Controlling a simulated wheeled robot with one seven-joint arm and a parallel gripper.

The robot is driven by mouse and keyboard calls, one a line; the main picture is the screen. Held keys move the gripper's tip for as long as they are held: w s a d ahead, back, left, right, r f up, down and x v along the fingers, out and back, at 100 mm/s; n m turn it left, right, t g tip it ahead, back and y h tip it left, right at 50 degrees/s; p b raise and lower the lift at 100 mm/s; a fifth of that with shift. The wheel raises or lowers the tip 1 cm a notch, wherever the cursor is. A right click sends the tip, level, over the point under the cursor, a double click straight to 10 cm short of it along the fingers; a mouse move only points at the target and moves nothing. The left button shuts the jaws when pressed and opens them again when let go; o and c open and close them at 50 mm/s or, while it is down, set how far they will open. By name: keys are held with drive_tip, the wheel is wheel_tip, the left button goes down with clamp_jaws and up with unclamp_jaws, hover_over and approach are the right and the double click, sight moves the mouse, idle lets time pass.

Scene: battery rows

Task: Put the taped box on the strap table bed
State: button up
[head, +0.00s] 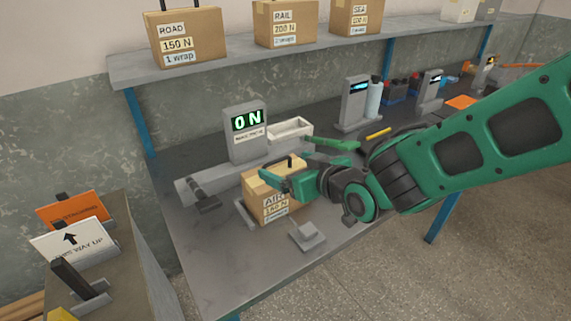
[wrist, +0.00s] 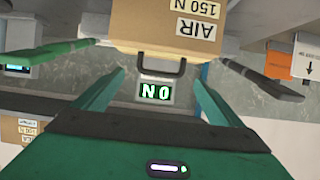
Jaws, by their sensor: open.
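A cardboard box marked AIR 150 N (head: 267,207) stands upright at the strap table, in front of the post with the 0 N display (head: 247,135). Its dark top handle shows at the box's near edge in the wrist view (wrist: 160,68). I cannot make out tape on it. My gripper (head: 288,160) is open at the top of the box. In the wrist view its green fingers (wrist: 160,80) stand apart on either side of the handle, not closed on it. The box hides the bed beneath it, so I cannot tell how it rests there.
Boxes marked ROAD (head: 184,38), RAIL (head: 285,22) and SEA (head: 355,17) stand on the shelf above. A white tray (head: 290,129) is behind my gripper. A small grey block (head: 306,236) lies right of the box. The bench's near left is clear.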

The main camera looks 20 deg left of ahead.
drive_tip(key=shift+v, duration=2.9)
drive_tip(key=w+d+f+m+h, duration=0.1)
drive_tip(key=w+d+h, duration=0.15)
drive_tip(key=d, duration=0.45)
drive_tip(key=w+d+f+m+h, duration=0.1)
drive_tip(key=w+d+m+h, duration=0.15)
drive_tip(key=d, duration=0.45)
drive_tip(key=s+d+f+m+g+h, duration=0.2)
drive_tip(key=d+m+h, duration=0.2)
drive_tip(key=d, duration=1.6)
drive_tip(key=s+d+m+g, duration=0.3)
drive_tip(key=s+d+m, duration=0.1)
drive_tip(key=s+d, duration=0.5)
drive_tip(key=s+d+r+m+g+h, duration=0.1)
drive_tip(key=s+d+m+g, duration=0.2)
drive_tip(key=s+d, duration=0.6)
drive_tip(key=s+m, duration=0.1)
drive_tip(key=s, duration=0.4)
drive_tip(key=shift+s+r+m+g, duration=0.2)
drive_tip(key=shift+s+m+g, duration=0.05)
drive_tip(key=shift+m+g, duration=0.1)
